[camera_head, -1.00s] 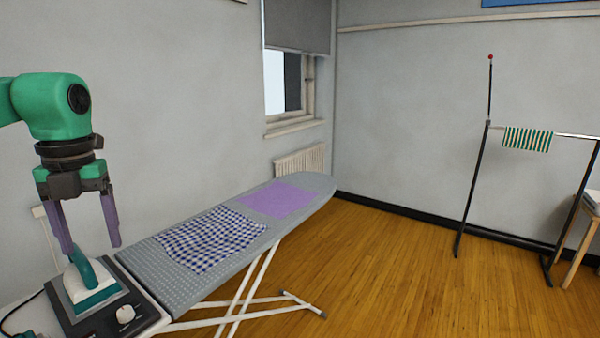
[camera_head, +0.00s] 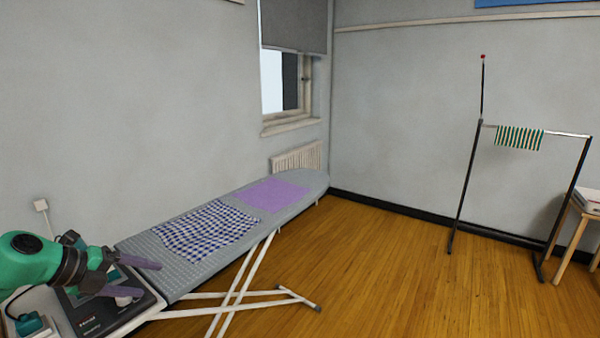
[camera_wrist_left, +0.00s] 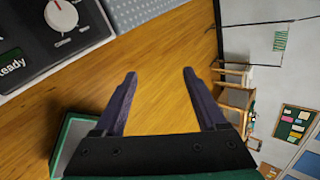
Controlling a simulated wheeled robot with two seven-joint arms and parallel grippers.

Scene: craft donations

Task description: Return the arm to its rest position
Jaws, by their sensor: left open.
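My left gripper (camera_head: 150,277) is at the lower left of the head view, turned sideways with its fingers pointing right. It is open and empty, and it also shows in the left wrist view (camera_wrist_left: 160,75) with a gap between the fingers and floor behind. In the head view it overlaps the iron station (camera_head: 92,325), a dark base with a white knob. The teal iron (camera_head: 70,238) is mostly hidden behind the gripper; whether they touch cannot be told. My right gripper is not in view.
The ironing board (camera_head: 190,275) carries a blue checked cloth (camera_head: 205,232) and a purple cloth (camera_head: 270,194). A rack (camera_head: 465,190) with a green striped cloth (camera_head: 520,137) stands at the right. The wooden floor (camera_head: 390,265) between them is clear.

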